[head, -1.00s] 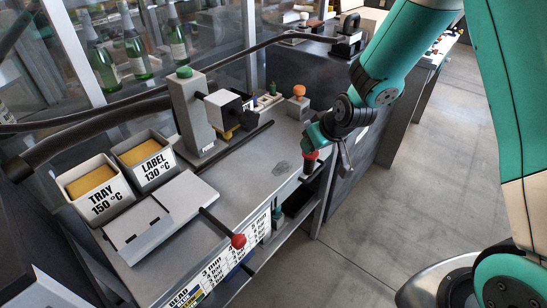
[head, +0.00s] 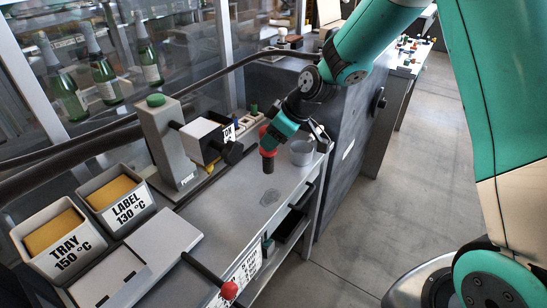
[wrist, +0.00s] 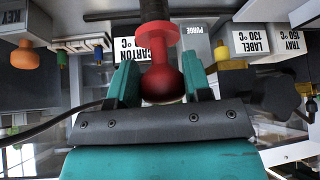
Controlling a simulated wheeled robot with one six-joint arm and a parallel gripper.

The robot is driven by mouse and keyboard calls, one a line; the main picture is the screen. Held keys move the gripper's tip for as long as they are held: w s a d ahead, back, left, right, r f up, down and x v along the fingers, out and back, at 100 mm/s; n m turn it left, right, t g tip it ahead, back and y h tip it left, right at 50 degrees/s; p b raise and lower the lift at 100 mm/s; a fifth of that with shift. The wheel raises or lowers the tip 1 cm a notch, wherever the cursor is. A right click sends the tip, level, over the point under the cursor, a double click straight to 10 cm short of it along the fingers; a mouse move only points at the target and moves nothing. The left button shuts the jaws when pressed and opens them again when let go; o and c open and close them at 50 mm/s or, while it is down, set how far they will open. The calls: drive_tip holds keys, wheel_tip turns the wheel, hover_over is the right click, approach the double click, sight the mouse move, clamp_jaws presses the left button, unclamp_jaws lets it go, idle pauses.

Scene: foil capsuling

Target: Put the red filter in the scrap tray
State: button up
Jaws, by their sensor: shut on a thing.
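My gripper (head: 273,138) is shut on a red, spool-shaped piece with a dark lower end, which I take for the red filter (head: 267,150). It hangs upright above the far part of the grey bench. In the wrist view the red filter (wrist: 161,75) sits between the two teal fingers (wrist: 160,85), its rounded red end toward me and its dark stem pointing away. I cannot make out any container marked as the scrap tray. An open grey cup (head: 302,152) stands just right of my gripper near the bench edge.
White boxes marked TRAY (head: 75,258) and LABEL (head: 128,210) stand at the left. A grey post with a green button (head: 155,100) is left of my gripper. A lever with a red ball (head: 229,290) sticks out in front. The bench middle (head: 245,205) is clear.

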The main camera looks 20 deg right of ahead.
wheel_tip(320, 180, down, 7)
drive_tip(key=p, duration=0.1)
drive_tip(key=shift+f, duration=0.2)
drive_tip(key=shift+f, duration=0.2)
drive_tip(key=o, duration=1)
drive_tip(key=shift+r, duration=0.1)
drive_tip(key=shift+r, duration=0.1)
drive_tip(key=b+v, duration=0.3)
drive_tip(key=v, duration=0.9)
drive_tip(key=s+a+r+m+g, duration=0.1)
drive_tip(key=s+a+r, duration=0.2)
drive_tip(key=s, duration=0.5)
drive_tip(key=s+a+r+m+g, duration=0.1)
drive_tip(key=s+a+r+g, duration=0.1)
drive_tip(key=s, duration=0.7)
drive_tip(key=s+a+r+g, duration=0.1)
drive_tip(key=s+a+r, duration=0.3)
drive_tip(key=s, duration=0.5)
drive_tip(key=shift+a+r+m+h, duration=0.2)
drive_tip(key=shift+a+m+h, duration=0.1)
drive_tip(key=shift+m+h, duration=0.1)
